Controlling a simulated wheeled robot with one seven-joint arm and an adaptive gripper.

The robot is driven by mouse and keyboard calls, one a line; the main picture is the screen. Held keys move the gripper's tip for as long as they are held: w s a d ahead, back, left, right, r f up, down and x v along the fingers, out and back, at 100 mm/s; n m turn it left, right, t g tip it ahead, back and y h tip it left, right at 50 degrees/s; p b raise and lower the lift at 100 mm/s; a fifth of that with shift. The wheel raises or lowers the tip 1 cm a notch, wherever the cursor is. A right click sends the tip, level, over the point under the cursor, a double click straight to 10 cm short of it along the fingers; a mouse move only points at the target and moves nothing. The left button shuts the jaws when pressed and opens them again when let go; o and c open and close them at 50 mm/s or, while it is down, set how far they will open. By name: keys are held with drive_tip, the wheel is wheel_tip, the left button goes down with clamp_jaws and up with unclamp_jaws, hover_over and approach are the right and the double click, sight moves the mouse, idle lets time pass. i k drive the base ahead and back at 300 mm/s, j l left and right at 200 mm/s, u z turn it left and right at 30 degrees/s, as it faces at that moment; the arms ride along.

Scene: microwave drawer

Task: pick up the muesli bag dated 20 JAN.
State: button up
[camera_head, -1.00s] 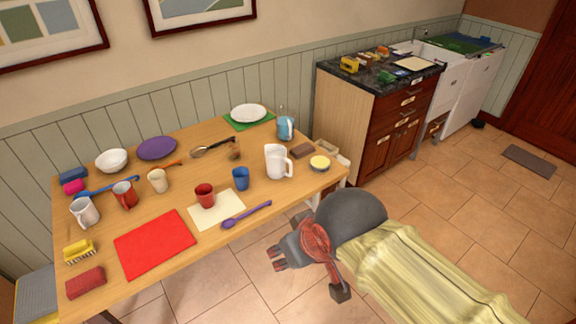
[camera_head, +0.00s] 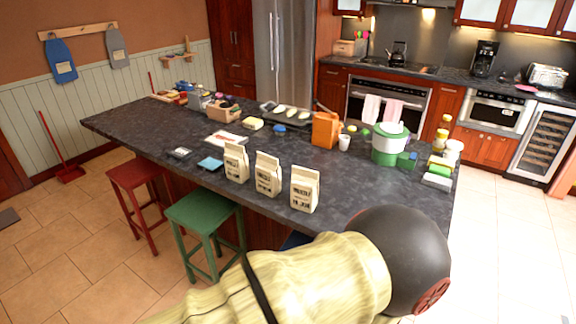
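Three cream paper muesli bags with dark print stand upright in a slanting row near the front edge of the dark island counter (camera_head: 190,128). The left bag (camera_head: 236,162) is the farthest, the middle bag (camera_head: 268,174) is between, and the right bag (camera_head: 305,190) is nearest. Each has date print low on its front, too small to read surely, so I cannot tell which is dated 20 JAN. My arm, in a pale yellow sleeve with a dark rounded joint, crosses the lower right in front of the bags. My gripper is not in view.
A green and white pot (camera_head: 390,146), an orange box (camera_head: 325,130) and a white cup (camera_head: 344,143) stand behind the bags. A green stool (camera_head: 203,210) and a red stool (camera_head: 137,175) stand at the counter's front.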

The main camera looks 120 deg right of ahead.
sight(236, 160)
drive_tip(key=z, duration=3.7)
drive_tip(key=i+j, duration=0.5)
drive_tip(key=j, duration=0.2)
drive_tip(key=i+j+z, duration=0.1)
drive_tip(key=z, duration=0.35)
drive_tip(key=j+z, duration=0.4)
drive_tip(key=i+j+z, duration=0.1)
drive_tip(key=z, duration=0.75)
